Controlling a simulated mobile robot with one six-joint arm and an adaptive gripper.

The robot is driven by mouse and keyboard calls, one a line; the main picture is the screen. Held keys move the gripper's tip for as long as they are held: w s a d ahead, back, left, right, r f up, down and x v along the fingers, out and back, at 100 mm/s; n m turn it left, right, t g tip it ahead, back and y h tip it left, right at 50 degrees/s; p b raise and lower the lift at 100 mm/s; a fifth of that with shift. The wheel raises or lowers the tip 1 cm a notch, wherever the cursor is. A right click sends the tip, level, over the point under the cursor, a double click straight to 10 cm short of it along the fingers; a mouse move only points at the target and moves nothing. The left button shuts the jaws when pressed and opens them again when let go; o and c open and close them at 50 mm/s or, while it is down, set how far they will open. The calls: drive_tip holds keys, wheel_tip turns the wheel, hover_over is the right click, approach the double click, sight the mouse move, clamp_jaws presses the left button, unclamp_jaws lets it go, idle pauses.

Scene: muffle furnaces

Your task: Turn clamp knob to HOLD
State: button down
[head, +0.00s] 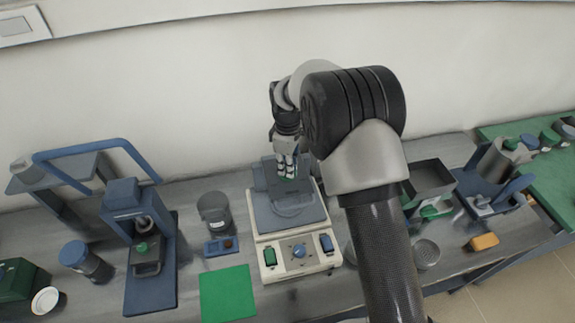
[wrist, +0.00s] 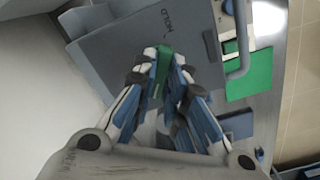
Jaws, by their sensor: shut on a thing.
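The clamp knob (wrist: 164,62) is green and sits on a grey-blue plate (wrist: 115,38). The word HOLD is marked on that plate, just beyond the knob in the wrist view. My gripper (wrist: 163,58) is shut on the knob, with one finger on each side of it. In the head view my gripper (head: 286,172) reaches down onto the upper part of the cream device (head: 262,248). There the fingers mostly hide the knob. I cannot tell the knob's exact setting.
The device's front has a green switch (head: 270,258), a blue dial (head: 299,251) and a blue switch (head: 326,243). A green mat (head: 228,293) lies to its left, near a dark jar (head: 214,212). A blue press (head: 130,205) stands farther left. A grey open box (head: 430,178) stands right of my arm.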

drive_tip(key=m, duration=1.1)
drive_tip(key=shift+m, duration=2.1)
drive_tip(key=c, duration=1.6)
unclamp_jaws()
drive_tip(key=shift+r, duration=0.1)
wheel_tip(320, 180, up, 12)
